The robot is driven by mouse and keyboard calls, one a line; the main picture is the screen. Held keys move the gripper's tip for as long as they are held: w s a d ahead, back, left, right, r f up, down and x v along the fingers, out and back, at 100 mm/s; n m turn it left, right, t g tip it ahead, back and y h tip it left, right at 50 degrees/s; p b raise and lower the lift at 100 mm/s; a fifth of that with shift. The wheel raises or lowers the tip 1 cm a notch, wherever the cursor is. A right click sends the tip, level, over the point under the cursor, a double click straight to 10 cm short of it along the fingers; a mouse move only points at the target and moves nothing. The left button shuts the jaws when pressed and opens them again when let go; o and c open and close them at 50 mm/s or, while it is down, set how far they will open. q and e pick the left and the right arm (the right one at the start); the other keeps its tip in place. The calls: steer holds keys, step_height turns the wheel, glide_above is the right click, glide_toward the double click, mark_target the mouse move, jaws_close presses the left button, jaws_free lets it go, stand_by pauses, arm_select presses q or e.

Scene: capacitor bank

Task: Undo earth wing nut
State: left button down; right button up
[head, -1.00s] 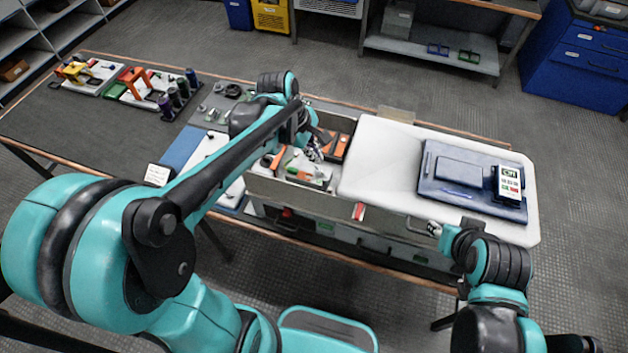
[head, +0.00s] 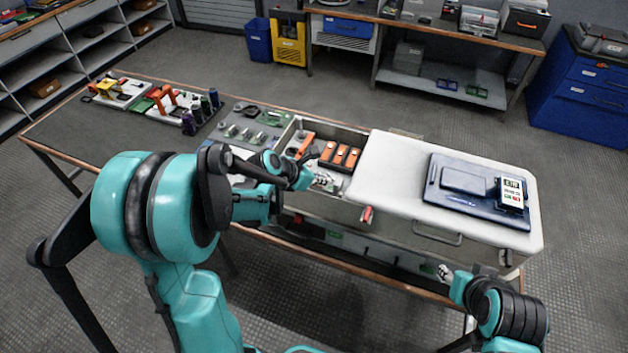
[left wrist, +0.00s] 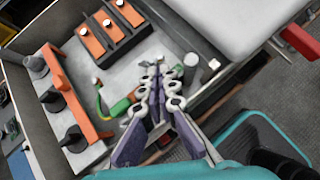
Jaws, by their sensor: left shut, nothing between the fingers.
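My left gripper (head: 325,182) is over the front of the open grey bank box (head: 330,207); its fingers also show in the left wrist view (left wrist: 161,76). The fingers are shut, with nothing between them. In the left wrist view a green-yellow earth lead (left wrist: 101,100) with a green end (left wrist: 119,107) lies left of the fingers. A small pale metal fitting (left wrist: 191,60) stands just beyond the fingertips; I cannot tell whether it is the earth wing nut. My right gripper (head: 445,273) is in front of the box, low at right; its finger opening is unclear.
Orange-and-black units (head: 340,156) and an orange bar with dark insulators (left wrist: 75,95) stand inside the box. A white cover (head: 395,170) bears a dark blue case (head: 460,205) and a meter (head: 511,193). A red piece (head: 366,215) projects at the box front. Tool trays (head: 165,108) lie left.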

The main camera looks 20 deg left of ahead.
arm_select(q)
steer(key=shift+x, duration=0.75)
steer(key=shift+w+d+f+b, duration=0.1)
steer(key=shift+w+d+b, duration=0.25)
steer(key=shift+d+b, duration=0.15)
steer(key=shift+s+d+b, duration=0.1)
steer(key=shift+b, duration=0.25)
